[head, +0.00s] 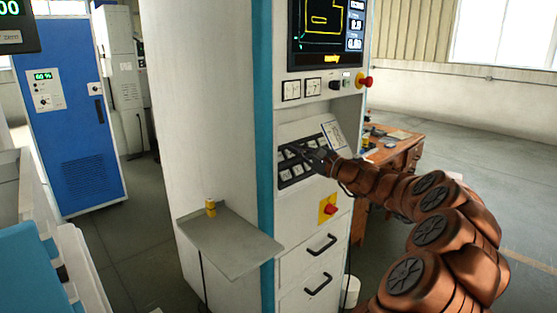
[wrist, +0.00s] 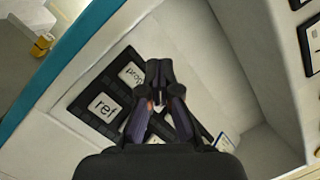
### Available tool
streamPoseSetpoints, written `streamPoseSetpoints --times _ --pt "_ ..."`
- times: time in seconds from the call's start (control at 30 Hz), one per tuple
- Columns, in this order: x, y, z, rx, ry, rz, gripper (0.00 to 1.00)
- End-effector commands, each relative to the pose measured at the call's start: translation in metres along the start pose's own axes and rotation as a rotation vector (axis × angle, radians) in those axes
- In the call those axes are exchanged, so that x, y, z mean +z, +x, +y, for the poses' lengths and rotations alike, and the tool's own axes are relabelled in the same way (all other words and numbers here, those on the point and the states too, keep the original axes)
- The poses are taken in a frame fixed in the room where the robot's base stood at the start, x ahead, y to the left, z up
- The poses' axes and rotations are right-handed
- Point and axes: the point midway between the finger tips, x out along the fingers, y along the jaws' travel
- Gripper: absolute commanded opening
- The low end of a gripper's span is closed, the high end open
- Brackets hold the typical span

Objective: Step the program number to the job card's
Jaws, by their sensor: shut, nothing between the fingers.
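The keypad (head: 289,182) is a dark panel of pale square keys on the sloped console of the white machine. In the wrist view a key marked "ref" (wrist: 103,107) and a key that seems marked "prog" (wrist: 131,74) show. My gripper (head: 305,150) is shut and empty, with its tips over the keypad; in the wrist view its tips (wrist: 159,97) are close to the "prog" key. Whether they touch a key I cannot tell. My fingers hide other keys. A white card (head: 333,134), likely the job card, lies right of the keypad, unreadable. The screen (head: 325,32) has small, unreadable numbers.
A red emergency button (head: 330,209) on a yellow plate sits below the keypad, and another red knob (head: 364,80) is beside the screen. A grey shelf (head: 235,245) with a small yellow item (head: 210,207) juts out at left. A wooden bench (head: 400,155) stands behind my arm.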

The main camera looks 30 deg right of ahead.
Motion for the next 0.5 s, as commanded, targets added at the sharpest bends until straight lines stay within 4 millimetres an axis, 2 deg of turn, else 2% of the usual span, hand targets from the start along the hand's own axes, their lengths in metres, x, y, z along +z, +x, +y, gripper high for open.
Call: streamPoseSetpoints --times 0.23,0.5 --pt "-0.015 0.021 0.016 0.001 0.0 -0.003 0.0" --pt "-0.024 0.033 0.024 0.0 -0.002 -0.001 0.0"
